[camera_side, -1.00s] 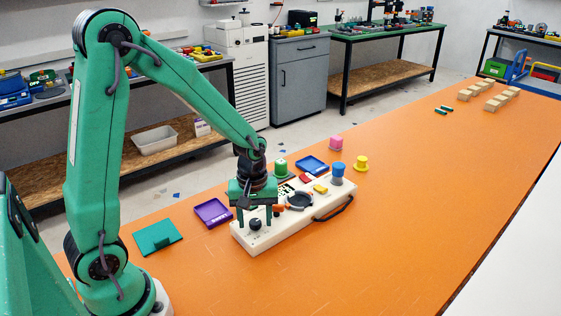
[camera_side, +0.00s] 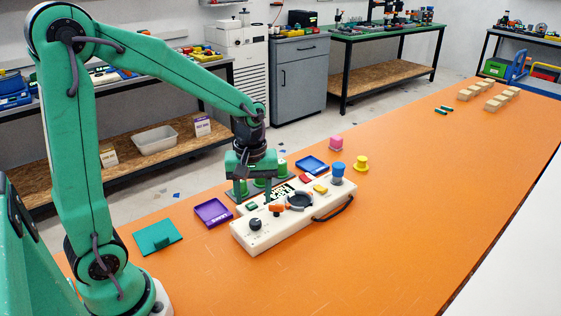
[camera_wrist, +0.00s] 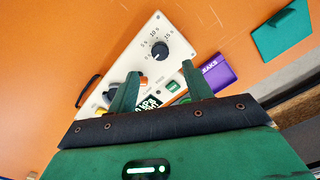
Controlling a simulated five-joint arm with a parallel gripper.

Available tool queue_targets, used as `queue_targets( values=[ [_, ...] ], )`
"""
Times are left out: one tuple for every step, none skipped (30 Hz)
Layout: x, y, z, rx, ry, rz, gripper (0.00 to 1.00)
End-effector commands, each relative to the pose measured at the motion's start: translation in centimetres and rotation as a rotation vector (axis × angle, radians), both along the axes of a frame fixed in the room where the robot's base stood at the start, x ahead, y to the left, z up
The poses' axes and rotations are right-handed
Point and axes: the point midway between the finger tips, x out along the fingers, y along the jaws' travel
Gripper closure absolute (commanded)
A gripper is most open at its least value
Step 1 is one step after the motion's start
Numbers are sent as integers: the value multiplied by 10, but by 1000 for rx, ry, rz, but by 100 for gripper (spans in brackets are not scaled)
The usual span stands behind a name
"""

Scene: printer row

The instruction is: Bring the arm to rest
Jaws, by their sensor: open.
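My gripper (camera_side: 255,189) is open and empty, raised above the back left part of a white control panel box (camera_side: 262,238) on the orange table. In the wrist view its two green fingers (camera_wrist: 158,92) stand apart over the panel (camera_wrist: 139,50). A black dial (camera_side: 255,224) sits at the panel's left end, and it also shows in the wrist view (camera_wrist: 159,51). An orange knob (camera_side: 277,208) and a black ring (camera_side: 299,201) are farther along the panel. The fingers partly hide the panel's screen in the wrist view.
A purple tray (camera_side: 212,213) and a green plate (camera_side: 158,237) lie left of the panel. Wooden blocks (camera_side: 490,101) lie far off. The front right table is clear.

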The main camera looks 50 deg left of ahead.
Motion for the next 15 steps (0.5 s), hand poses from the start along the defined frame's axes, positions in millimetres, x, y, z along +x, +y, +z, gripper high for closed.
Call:
queue_targets(
  values=[
    [0, 0, 2, 0, -1, 0, 50],
    [0, 0, 2, 0, -1, 0, 50],
    [0, 0, 3, -1, -1, 0, 50],
    [0, 0, 3, 0, 0, 0, 50],
    [0, 0, 3, 0, 0, 0, 50],
    [0, 0, 3, 0, 0, 0, 50],
    [0, 0, 3, 0, 0, 0, 50],
    [0, 0, 3, 0, 0, 0, 50],
    [0, 0, 3, 0, 0, 0, 50],
    [0, 0, 3, 0, 0, 0, 50],
    [0, 0, 3, -1, -1, 0, 50],
    [0, 0, 3, 0, -1, -2, 50],
    [0, 0, 4, 1, -3, -5, 50],
    [-1, 0, 4, 0, -5, -8, 50],
    [-1, -1, 6, 1, -9, -15, 50]
  ],
)
